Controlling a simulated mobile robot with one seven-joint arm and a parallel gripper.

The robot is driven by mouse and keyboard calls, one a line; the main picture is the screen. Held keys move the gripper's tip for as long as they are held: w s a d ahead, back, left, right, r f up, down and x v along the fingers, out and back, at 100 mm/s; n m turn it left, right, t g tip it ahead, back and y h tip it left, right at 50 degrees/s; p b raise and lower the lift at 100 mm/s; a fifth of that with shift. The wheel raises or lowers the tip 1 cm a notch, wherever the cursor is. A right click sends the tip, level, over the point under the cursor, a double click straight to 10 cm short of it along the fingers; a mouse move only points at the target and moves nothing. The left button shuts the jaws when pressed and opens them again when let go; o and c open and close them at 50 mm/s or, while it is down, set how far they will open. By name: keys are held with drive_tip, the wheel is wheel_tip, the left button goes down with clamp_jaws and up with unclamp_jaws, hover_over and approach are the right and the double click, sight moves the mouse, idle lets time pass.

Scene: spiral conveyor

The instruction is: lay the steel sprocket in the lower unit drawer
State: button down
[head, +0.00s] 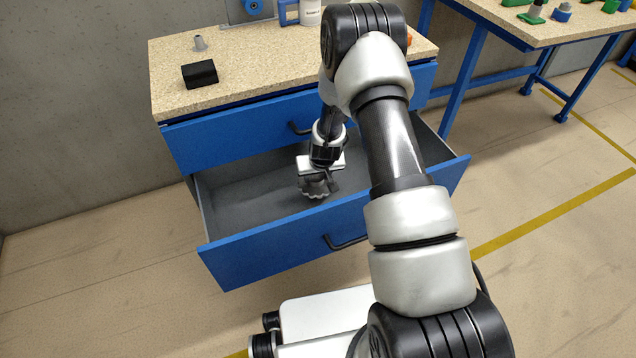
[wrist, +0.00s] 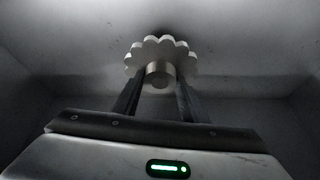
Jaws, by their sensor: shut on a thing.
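The steel sprocket (head: 313,186) is a grey toothed disc with a round hub. In the wrist view the sprocket (wrist: 160,57) sits at the fingertips, its hub between the two fingers. My gripper (head: 322,174) reaches down inside the open lower unit drawer (head: 335,227) and is shut on the sprocket. It also shows in the wrist view (wrist: 160,84). The drawer is blue in front with a grey inside, and is pulled well out. Whether the sprocket touches the drawer floor I cannot tell. My arm hides the drawer's right part.
The upper drawer (head: 235,132) above is shut. On the unit's top (head: 240,77) are a black block (head: 199,74) and a small grey piece (head: 200,43). A second bench (head: 560,32) with green and blue parts stands at the right. The drawer's left part is empty.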

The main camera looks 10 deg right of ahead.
sight(319, 181)
drive_tip(key=f, duration=0.3)
drive_tip(key=shift+d+f+b, duration=0.1)
drive_tip(key=shift+d+b, duration=0.1)
drive_tip(key=shift+b, duration=0.15)
drive_tip(key=shift+f, duration=0.1)
drive_tip(key=shift+f, duration=0.1)
drive_tip(key=c, duration=1.1)
unclamp_jaws()
drive_tip(key=shift+r, duration=0.35)
drive_tip(key=p+v, duration=0.3)
drive_tip(key=v, duration=0.8)
drive_tip(key=shift+s+r, duration=0.25)
drive_tip(key=shift+r, duration=0.05)
